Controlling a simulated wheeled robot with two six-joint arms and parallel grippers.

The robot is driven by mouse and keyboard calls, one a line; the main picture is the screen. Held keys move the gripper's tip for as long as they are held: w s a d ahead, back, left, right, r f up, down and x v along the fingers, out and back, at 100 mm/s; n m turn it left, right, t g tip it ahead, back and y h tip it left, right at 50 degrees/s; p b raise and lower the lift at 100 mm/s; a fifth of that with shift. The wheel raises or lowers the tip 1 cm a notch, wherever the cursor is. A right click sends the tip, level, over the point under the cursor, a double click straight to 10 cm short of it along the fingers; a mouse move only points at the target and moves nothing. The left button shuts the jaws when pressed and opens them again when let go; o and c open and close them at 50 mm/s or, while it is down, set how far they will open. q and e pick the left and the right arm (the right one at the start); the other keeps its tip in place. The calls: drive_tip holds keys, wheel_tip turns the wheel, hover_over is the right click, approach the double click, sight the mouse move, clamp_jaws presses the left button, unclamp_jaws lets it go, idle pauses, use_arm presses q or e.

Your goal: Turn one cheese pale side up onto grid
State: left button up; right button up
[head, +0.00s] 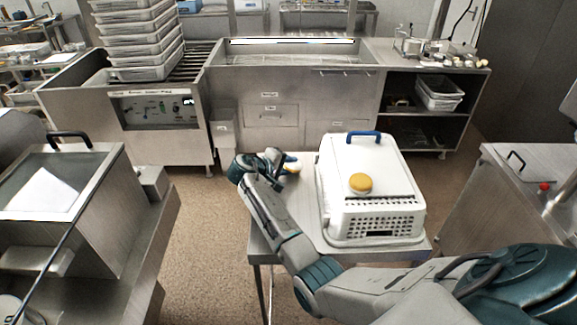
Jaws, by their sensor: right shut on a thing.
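One round cheese (360,184) lies on the white perforated basket (335,170), near the middle of its top, with a yellow-orange side up. My right gripper (288,164) is left of the basket, above the small metal table. It is shut on a second small cheese (292,167), which shows yellow with a paler part. The fingers and wrist partly hide this cheese, so its exact tilt is hard to tell. My right arm crosses in front of the basket's lower left. My left gripper is not in view.
A blue handle (364,136) stands up at the basket's back edge. The metal table (308,205) has a little bare top left of the basket. A steel machine (60,185) stands at left, a steel counter (530,190) at right. Stacked trays (145,50) are at the back.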

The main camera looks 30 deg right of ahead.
drive_tip(key=shift+s+a+f, duration=0.1)
drive_tip(key=shift+s+f, duration=0.05)
drive_tip(key=shift+f, duration=0.3)
drive_tip(key=shift+s+a+f, duration=0.1)
drive_tip(key=shift+s+f, duration=0.05)
drive_tip(key=shift+f, duration=0.25)
drive_tip(key=o, duration=1)
drive_tip(key=shift+a+b, duration=0.55)
drive_tip(key=shift+a, duration=0.05)
drive_tip(key=shift+o, duration=0.8)
drive_tip(key=b+v, duration=0.1)
drive_tip(key=v, duration=0.3)
drive_tip(key=r+b+v, duration=0.1)
drive_tip(key=v, duration=0.4)
drive_tip(key=shift+w+d+r+b, duration=0.1)
drive_tip(key=shift+w+d+b, duration=0.15)
drive_tip(key=shift+b, duration=0.15)
drive_tip(key=shift+s+a+r, duration=0.1)
drive_tip(key=shift+a+r, duration=0.15)
drive_tip(key=shift+r, duration=0.25)
drive_tip(key=shift+s+d+r, duration=0.1)
